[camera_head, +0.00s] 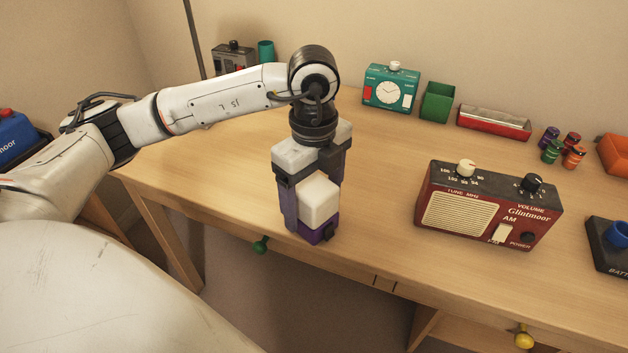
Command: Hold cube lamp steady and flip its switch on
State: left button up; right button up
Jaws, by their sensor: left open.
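The cube lamp has a white cube shade (320,200) on a purple base (316,234). It stands upright near the front edge of the desk. A small dark part, perhaps its switch (330,233), shows on the base's front right side. My left gripper (314,208) points down over the lamp. It is open, with one finger along the lamp's left side and the other behind its right side. I cannot tell whether either finger touches the lamp. The gripper hides the lamp's upper back part. My right gripper is not in view.
A red radio (485,208) stands to the right on the wooden desk (380,170). A teal clock (391,88), green box (437,101) and red tray (493,123) line the back. Several small coloured pots (552,151) stand back right. Desk between lamp and radio is clear.

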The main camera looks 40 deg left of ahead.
pick_arm(q)
jog(key=shift+f, duration=0.9)
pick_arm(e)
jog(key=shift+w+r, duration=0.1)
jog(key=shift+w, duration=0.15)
pick_arm(q)
jog(key=shift+c, duration=0.3)
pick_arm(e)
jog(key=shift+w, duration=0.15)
pick_arm(q)
jog(key=c, duration=1.3)
